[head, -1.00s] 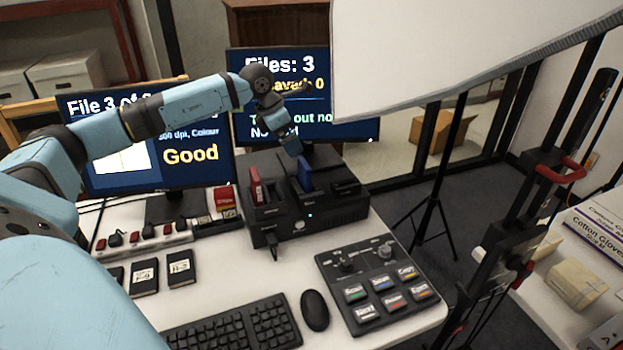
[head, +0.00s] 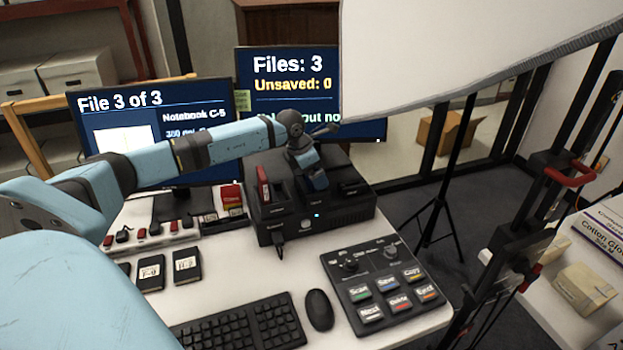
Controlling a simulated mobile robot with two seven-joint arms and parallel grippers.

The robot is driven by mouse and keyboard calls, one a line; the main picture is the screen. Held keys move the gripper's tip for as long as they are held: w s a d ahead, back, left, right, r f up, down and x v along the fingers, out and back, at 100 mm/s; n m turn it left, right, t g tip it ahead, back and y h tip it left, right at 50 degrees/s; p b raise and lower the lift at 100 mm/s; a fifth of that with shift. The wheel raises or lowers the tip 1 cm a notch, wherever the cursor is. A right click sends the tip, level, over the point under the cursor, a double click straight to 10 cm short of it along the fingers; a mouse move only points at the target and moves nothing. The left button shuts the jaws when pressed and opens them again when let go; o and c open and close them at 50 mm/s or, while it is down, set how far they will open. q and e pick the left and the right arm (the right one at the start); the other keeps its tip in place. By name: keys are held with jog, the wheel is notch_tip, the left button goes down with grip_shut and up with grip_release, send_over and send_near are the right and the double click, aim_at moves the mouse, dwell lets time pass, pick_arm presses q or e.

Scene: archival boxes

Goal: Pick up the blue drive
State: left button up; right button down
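The black dock (head: 325,212) stands on the desk below the right monitor, with a red drive (head: 263,186) upright in its left slot. The blue drive (head: 318,181) is in the dock's middle slot, mostly hidden behind my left gripper. My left gripper (head: 312,172) comes in from the left and points down right at the blue drive. Its fingers are too small and overlapped to show whether they are open or closed on the drive. My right gripper is not in view.
A control panel (head: 382,285) with coloured buttons, a mouse (head: 319,310) and a keyboard (head: 240,327) lie in front of the dock. Two labelled black drives (head: 187,266) lie at the left. Two monitors (head: 290,75) stand behind. A white panel (head: 440,50) hangs at upper right.

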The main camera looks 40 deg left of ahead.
pick_arm(q)
jog(key=c, duration=1)
jog(key=shift+r, duration=0.15)
